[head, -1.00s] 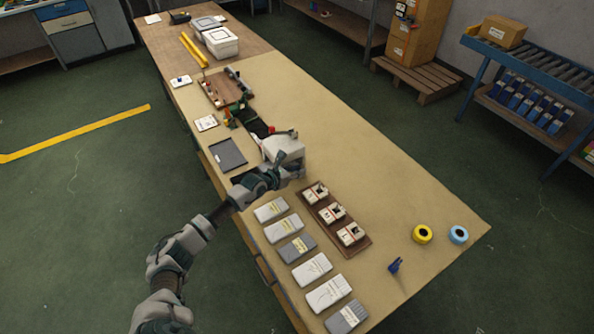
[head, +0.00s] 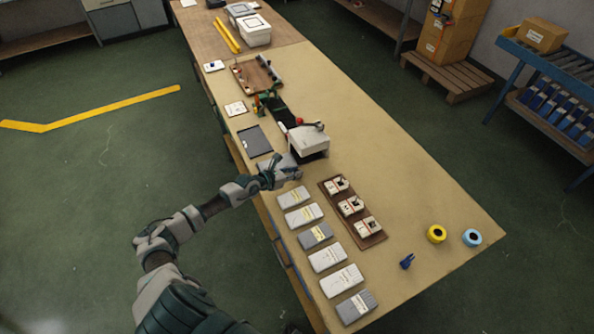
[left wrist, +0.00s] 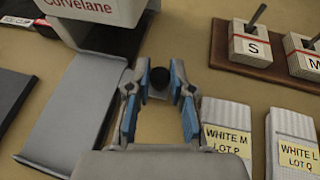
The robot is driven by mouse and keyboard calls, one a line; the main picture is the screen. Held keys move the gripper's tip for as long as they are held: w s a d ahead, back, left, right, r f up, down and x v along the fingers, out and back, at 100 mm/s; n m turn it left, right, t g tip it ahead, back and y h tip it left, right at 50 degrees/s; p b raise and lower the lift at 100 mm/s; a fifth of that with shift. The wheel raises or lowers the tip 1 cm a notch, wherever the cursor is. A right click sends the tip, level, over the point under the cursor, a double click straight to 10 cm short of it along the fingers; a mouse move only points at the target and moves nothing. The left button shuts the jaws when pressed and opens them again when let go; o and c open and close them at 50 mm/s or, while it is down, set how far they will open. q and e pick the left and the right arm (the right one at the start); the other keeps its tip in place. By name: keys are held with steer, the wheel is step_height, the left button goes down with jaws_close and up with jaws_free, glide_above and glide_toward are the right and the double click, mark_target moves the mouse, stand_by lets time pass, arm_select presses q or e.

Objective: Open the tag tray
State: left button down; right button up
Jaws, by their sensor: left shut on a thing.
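The white press-like machine (head: 308,140) stands mid-bench; its lower front, lettered "Curvelane", shows in the left wrist view (left wrist: 98,8). The flat grey tag tray (head: 277,160) sticks out from its lower left side, and its long bare surface fills the left of the wrist view (left wrist: 72,112). My left gripper (head: 290,173) is low over the bench beside the tray. In the wrist view its blue-padded fingers (left wrist: 158,88) are closed around a dark round knob (left wrist: 158,82). The knob's join to the tray is hidden. My right gripper is out of view.
Several labelled sock packs (head: 316,235) line the front edge, close to my left gripper. A brown rack (head: 352,213) with three white blocks lies behind them. A dark flat pad (head: 255,140) lies left of the tray. The bench's right side is mostly clear.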

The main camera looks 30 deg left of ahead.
arm_select(q)
steer(key=c, duration=1.3)
jaws_free()
steer(key=shift+f, duration=0.1)
steer(key=shift+a, duration=0.1)
steer(key=shift+s+a, duration=0.1)
steer(key=shift+s, duration=0.2)
steer(key=v, duration=0.9)
steer(key=shift+s+a, duration=0.1)
steer(key=shift+s, duration=0.2)
steer(key=shift+s+a+r, duration=0.2)
steer(key=shift+s+r, duration=0.35)
steer(key=shift+s, duration=0.1)
